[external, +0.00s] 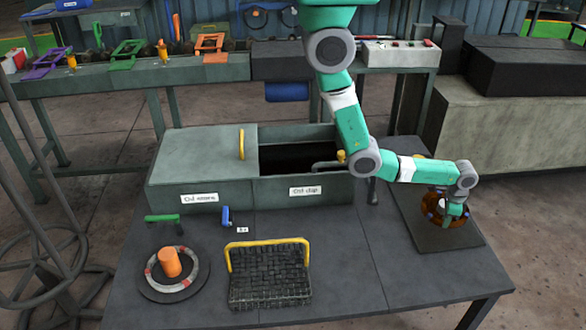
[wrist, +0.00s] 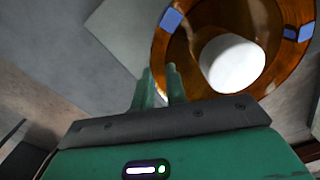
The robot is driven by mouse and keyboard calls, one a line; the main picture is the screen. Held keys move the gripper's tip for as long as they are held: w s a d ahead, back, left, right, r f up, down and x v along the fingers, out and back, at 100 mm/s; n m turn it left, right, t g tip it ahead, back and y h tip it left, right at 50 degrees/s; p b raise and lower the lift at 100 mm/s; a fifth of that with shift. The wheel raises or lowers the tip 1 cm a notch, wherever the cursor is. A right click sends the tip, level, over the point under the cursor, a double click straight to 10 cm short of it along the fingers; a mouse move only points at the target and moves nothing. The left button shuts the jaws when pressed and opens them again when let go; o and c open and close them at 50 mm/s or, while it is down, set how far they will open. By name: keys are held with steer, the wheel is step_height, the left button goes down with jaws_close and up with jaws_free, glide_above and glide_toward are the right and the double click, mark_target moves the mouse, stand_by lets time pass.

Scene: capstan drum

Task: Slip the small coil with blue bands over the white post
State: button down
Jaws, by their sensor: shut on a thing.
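The small coil, orange-brown with blue bands (wrist: 172,50), fills the upper right of the wrist view. It also shows at the right of the external view (external: 434,205), over a dark square plate (external: 466,238). My gripper (wrist: 161,82) is shut on the coil's near-left rim. Its two fingers stand slightly apart there, pointing down at the coil in the external view. The round white top of the post (wrist: 232,64) shows within the coil's ring, off-centre towards the near side. How far down the post the coil sits cannot be told. The post is hidden in the external view.
A second, pale coil with red bands (external: 151,277) lies around an orange post (external: 170,262) at front left. A black basket with a yellow handle (external: 270,280) and a grey box with an open compartment (external: 200,160) are on the table. The table's front right is clear.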

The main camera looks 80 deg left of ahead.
steer(key=shift+f+b, duration=1.4)
steer(key=shift+f, duration=0.95)
steer(key=c, duration=1.3)
jaws_free()
steer(key=shift+c, duration=0.2)
step_height(320, 180, up, 8)
steer(key=p, duration=0.4)
steer(key=shift+d+f, duration=0.1)
